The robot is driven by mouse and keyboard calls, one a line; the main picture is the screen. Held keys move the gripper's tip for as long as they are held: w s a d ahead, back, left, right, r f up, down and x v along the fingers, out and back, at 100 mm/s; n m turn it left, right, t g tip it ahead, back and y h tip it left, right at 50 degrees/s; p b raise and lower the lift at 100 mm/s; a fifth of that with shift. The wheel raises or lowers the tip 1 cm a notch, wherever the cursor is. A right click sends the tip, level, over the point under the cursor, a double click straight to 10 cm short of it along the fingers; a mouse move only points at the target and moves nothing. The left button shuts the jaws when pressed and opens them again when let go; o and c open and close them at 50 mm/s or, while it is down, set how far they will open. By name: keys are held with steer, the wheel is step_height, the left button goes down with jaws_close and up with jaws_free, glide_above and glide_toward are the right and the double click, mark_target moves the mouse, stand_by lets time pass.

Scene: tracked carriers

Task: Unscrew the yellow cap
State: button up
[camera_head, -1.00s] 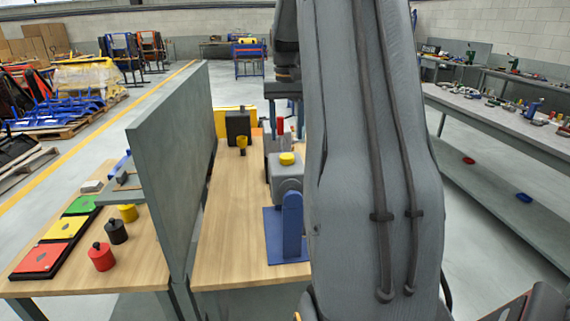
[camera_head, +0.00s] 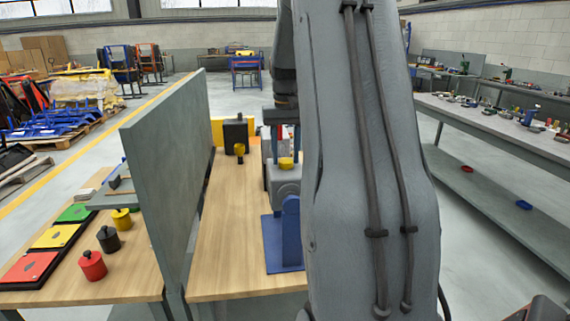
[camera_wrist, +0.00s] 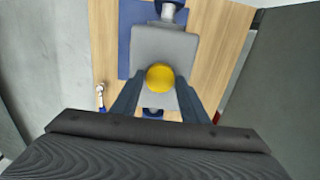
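The yellow cap (camera_head: 286,163) sits on top of a grey block-shaped housing (camera_head: 287,181), which is mounted on a blue stand (camera_head: 291,233) on the wooden table. My gripper (camera_head: 286,148) is over the housing, pointing down, its fingertips close to the height of the cap. In the wrist view, the round yellow cap (camera_wrist: 160,78) lies between my two spread fingers (camera_wrist: 159,84), with a gap on each side. My gripper is open and holds nothing. Whether the fingertips reach below the cap's top I cannot tell.
A tall grey-green panel (camera_head: 165,180) divides the table on the left. Behind the housing stands a black block (camera_head: 236,133) with a yellow knob (camera_head: 239,149). Left of the panel are red (camera_head: 92,265), black (camera_head: 109,239) and yellow (camera_head: 122,219) knobbed cylinders. Bare tabletop lies left of the stand.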

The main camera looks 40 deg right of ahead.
steer(key=shift+c, duration=0.5)
steer(key=shift+r+n+p, duration=0.15)
steer(key=shift+n+p, duration=0.8)
steer(key=shift+n, duration=0.05)
steer(key=n+p, duration=0.2)
steer(key=n, duration=0.1)
steer(key=shift+n+p, duration=0.3)
steer(key=shift+n, duration=0.1)
steer(key=n+p, duration=0.1)
steer(key=n, duration=0.1)
steer(key=shift+n+p, duration=0.3)
steer(key=shift+f+n, duration=0.2)
steer(key=shift+n, duration=0.5)
steer(key=shift+p, duration=0.3)
